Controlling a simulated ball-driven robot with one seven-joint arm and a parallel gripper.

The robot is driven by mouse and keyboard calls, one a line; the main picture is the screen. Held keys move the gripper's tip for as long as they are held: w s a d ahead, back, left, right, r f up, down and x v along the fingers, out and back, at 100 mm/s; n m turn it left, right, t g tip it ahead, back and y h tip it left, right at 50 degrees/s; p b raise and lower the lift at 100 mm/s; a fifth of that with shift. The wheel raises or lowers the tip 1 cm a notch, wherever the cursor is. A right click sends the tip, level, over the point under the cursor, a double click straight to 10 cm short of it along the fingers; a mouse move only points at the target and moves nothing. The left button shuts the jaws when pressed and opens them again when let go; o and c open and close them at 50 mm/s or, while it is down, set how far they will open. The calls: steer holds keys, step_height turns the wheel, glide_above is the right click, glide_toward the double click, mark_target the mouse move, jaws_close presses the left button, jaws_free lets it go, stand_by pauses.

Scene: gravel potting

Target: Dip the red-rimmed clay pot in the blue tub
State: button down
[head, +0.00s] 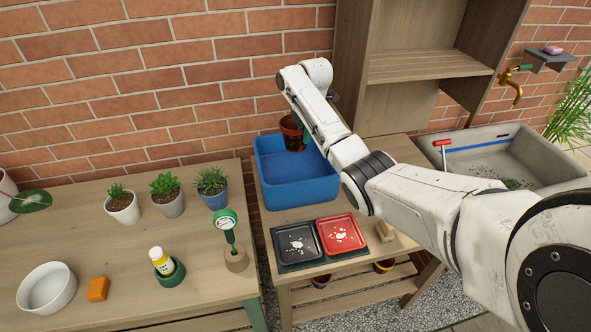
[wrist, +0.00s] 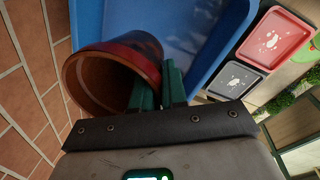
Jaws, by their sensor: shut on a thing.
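The clay pot (head: 292,133) with a red rim is held over the back right part of the blue tub (head: 273,190) in the head view. In the wrist view the pot (wrist: 110,75) is tilted, with its open mouth towards the camera, and its outside looks dark and mottled below the rim. My gripper (wrist: 160,88) has green fingers shut on the pot's wall at the rim. The blue tub also shows behind the pot in the wrist view (wrist: 195,40). Whether the pot touches the tub's bottom or any water, I cannot tell.
A black tray (head: 290,258) and a red tray (head: 350,247) lie in front of the tub. A brick wall (head: 150,80) is close behind, and a wooden shelf (head: 425,65) stands to the right.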

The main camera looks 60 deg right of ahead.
steer(key=shift+r, duration=0.1)
steer(key=shift+r, duration=1.45)
